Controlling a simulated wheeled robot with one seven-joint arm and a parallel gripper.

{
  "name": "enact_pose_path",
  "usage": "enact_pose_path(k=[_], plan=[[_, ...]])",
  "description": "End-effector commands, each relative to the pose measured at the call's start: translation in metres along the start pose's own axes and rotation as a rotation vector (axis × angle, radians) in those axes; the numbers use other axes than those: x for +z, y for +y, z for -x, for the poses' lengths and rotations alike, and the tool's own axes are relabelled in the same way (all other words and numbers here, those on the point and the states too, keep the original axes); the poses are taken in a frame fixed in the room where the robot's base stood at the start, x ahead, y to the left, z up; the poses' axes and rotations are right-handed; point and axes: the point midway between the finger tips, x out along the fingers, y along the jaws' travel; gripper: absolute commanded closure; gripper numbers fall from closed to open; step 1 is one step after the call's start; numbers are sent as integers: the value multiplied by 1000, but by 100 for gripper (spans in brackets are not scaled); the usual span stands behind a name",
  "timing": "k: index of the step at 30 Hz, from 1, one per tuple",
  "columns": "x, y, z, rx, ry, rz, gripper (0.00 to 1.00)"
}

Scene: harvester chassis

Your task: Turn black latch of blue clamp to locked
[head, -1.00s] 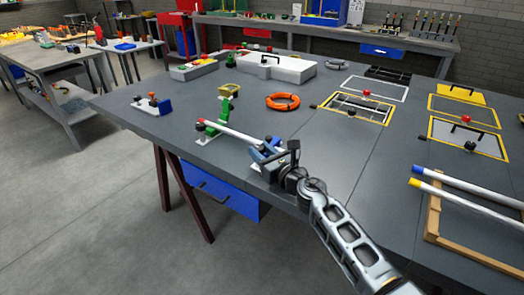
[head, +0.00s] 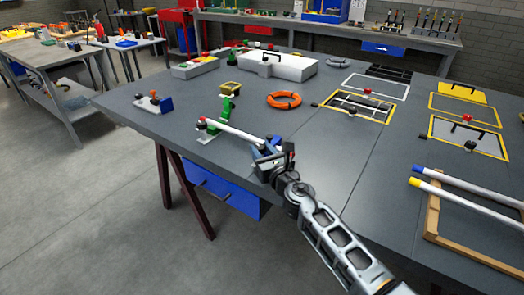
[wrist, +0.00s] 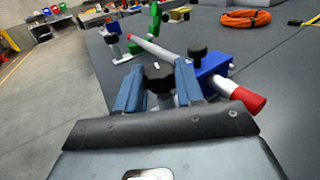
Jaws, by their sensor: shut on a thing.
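The blue clamp (wrist: 214,66) stands near the front edge of the grey table and carries the red-tipped end of a white tube (wrist: 160,50). In the wrist view, a black star-shaped knob, the latch (wrist: 158,73), sits between the two blue fingers of my gripper (wrist: 158,88). My gripper is shut on this latch. A second, round black knob (wrist: 197,49) stands on top of the clamp. In the head view, my gripper (head: 264,160) largely hides the clamp (head: 276,141) and the latch. The lower part of the latch is hidden by the fingers.
A green clamp (head: 227,109) stands by the tube's other end. An orange ring (head: 284,100) lies beyond the tube. A small blue-and-white fixture (head: 155,102) stands left.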

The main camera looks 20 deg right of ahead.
Motion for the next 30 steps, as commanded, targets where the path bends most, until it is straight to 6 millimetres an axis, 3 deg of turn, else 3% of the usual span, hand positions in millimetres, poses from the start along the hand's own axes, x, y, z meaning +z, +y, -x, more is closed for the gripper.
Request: enact_pose_path(k=[20,30], plan=[[1,4,0,-164,0,0,94],[-1,11,-3,-417,-2,0,94]])
